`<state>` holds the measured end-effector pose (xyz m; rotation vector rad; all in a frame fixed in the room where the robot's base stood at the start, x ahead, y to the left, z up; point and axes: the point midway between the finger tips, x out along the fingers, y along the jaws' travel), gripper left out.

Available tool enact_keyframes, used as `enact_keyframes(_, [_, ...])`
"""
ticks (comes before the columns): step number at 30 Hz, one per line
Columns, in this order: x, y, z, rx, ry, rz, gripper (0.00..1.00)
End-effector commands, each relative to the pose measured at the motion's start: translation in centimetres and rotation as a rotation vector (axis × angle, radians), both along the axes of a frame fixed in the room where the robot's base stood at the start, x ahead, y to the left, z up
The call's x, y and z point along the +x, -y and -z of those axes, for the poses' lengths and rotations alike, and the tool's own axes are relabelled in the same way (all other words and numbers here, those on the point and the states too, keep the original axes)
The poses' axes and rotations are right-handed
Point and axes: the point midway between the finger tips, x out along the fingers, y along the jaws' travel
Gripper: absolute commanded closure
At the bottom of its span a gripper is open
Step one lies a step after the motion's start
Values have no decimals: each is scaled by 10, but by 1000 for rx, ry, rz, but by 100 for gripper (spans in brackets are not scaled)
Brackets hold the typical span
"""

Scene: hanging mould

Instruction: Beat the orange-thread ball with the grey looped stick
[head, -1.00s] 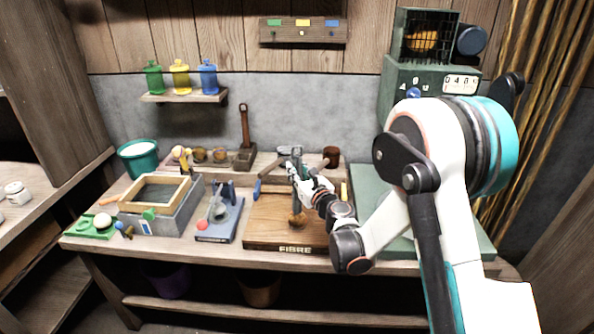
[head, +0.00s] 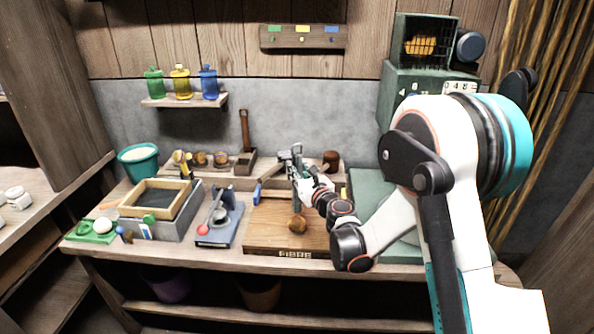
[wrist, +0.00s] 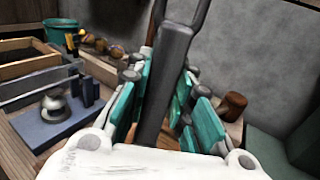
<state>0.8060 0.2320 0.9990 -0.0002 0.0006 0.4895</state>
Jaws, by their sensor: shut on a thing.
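A brownish-orange ball (head: 297,224) rests on the wooden board marked FIBRE (head: 268,238) in the head view; I take it as the orange-thread ball, though its threads are too small to make out. My gripper (head: 299,180) is above and behind the ball, apart from it. It is shut on the grey looped stick (wrist: 170,85), whose dark grey shaft stands between the teal finger pads in the wrist view. Two thin prongs of its loop rise past the top edge there, so the loop's end is cut off. The ball is not seen in the wrist view.
A green machine (head: 425,75) is at right.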

Motion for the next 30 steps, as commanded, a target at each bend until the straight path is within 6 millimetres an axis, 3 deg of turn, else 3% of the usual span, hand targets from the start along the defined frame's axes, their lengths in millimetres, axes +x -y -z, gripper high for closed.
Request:
enact_keyframes(3, [0, 0, 24, 0, 0, 0, 100])
enact_keyframes(6, [0, 0, 32, 0, 0, 0, 100])
enact_keyframes(11, [0, 0, 25, 0, 0, 0, 100])
enact_keyframes(20, [0, 0, -13, 0, 0, 0, 100])
enact_keyframes(30, [0, 0, -14, 0, 0, 0, 100])
